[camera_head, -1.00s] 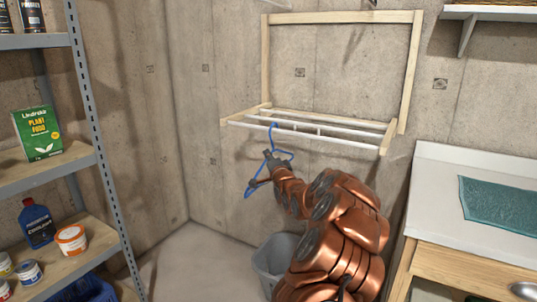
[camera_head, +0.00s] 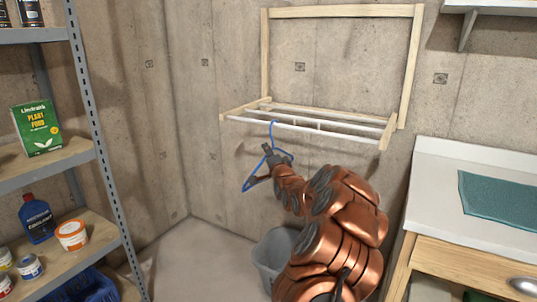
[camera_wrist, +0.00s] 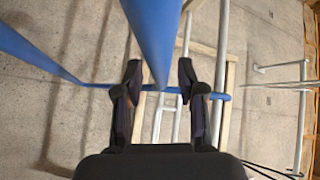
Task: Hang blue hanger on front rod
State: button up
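The blue hanger (camera_head: 258,170) is at the front left of the wooden rack. The top of its hook meets the white front rod (camera_head: 340,132) near the rod's left end; I cannot tell if the hook is over it. The hanger's body slopes down to the lower left. My gripper (camera_head: 259,165) is at the hanger's body, below the rod. In the wrist view my gripper (camera_wrist: 160,78) has its fingers apart, with a gap around the blue hanger (camera_wrist: 153,30). One thin blue bar runs across both fingers.
More white rods lie behind the front one in the wooden frame (camera_head: 410,65) on the concrete wall. A grey bin (camera_head: 268,262) stands below. A metal shelf (camera_head: 95,130) is at left, a white-topped counter (camera_head: 440,190) at right.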

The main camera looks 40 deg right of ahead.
jog(key=v, duration=1.2)
dwell(0.3)
jog(key=shift+d, duration=0.1)
